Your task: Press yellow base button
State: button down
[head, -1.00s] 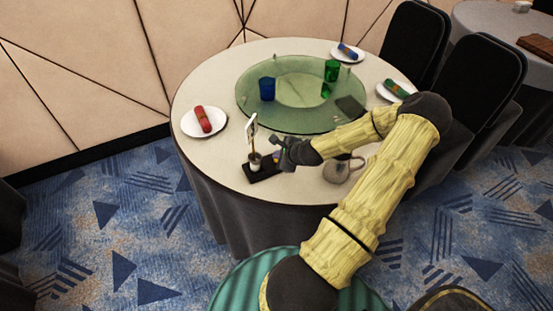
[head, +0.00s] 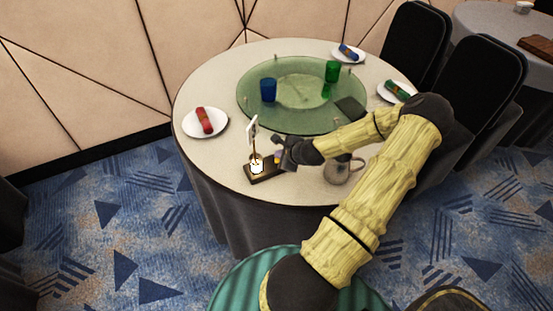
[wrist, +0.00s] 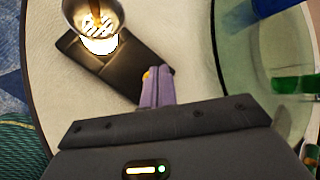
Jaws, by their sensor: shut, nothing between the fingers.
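A small dark rectangular base (head: 268,175) lies near the front edge of the round table, and carries a lamp-like piece (head: 257,165) that glows white. The wrist view shows the base (wrist: 132,62) at upper left, with the glowing piece (wrist: 98,30) at its far end. A sliver of the yellow button (wrist: 146,75) shows at the base's near end, mostly hidden behind the fingers. My gripper (wrist: 158,86) is shut and empty, its purple fingertips over the button end. Whether they touch it I cannot tell. In the head view my gripper (head: 280,158) is at the base's right end.
A grey jug (head: 338,173) stands close to the right, under my arm. A plate with a red napkin (head: 204,122) is at left. Black chairs (head: 478,85) stand at right.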

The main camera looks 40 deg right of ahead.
notch_tip(320, 180, up, 6)
jog(key=p, duration=0.5)
jog(key=shift+a, duration=0.1)
